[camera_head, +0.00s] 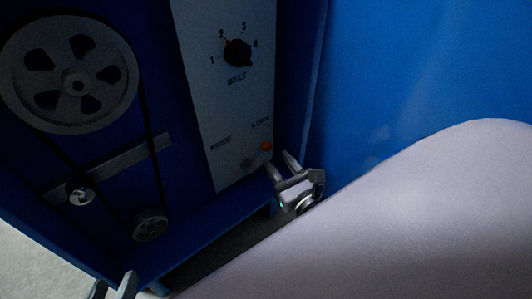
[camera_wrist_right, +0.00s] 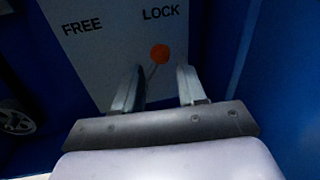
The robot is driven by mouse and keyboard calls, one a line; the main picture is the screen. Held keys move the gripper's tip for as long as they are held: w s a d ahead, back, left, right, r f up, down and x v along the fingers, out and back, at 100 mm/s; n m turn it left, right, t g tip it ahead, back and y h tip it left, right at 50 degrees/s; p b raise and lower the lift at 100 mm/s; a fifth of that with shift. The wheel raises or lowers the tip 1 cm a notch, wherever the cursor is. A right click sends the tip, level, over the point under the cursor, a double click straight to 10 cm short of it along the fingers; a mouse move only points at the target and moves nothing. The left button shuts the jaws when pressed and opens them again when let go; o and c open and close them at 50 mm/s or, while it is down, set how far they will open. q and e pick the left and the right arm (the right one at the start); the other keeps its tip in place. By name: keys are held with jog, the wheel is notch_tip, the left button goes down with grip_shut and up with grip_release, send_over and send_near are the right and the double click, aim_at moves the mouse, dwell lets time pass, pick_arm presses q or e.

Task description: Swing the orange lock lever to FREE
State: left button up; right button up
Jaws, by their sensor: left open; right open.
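The lock lever's orange knob (camera_head: 266,147) shows low on the grey panel in the head view. In the right wrist view, the knob (camera_wrist_right: 159,54) sits below the printed word LOCK (camera_wrist_right: 160,13), with FREE (camera_wrist_right: 82,27) to its left. A thin rod runs down from it between my fingers. My right gripper (camera_head: 281,163) is open beside the knob; in the wrist view its fingertips (camera_wrist_right: 160,73) stand either side of the rod, just below the knob. Contact cannot be told. My left gripper (camera_head: 112,286) is open at the bottom edge, mostly cut off, away from the lever.
The grey panel (camera_head: 205,90) also carries a black BELT dial (camera_head: 237,53). Left of it are a large pulley (camera_head: 78,86), a small pulley (camera_head: 150,227), a belt and a slotted bar (camera_head: 115,167). A blue side wall (camera_head: 309,85) stands close right of the panel.

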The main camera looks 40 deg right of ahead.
aim_at(269, 150)
jog(key=shift+w+d, duration=0.2)
jog(key=shift+w, duration=1.55)
jog(key=shift+w+d, duration=0.2)
jog(key=shift+w, duration=1.55)
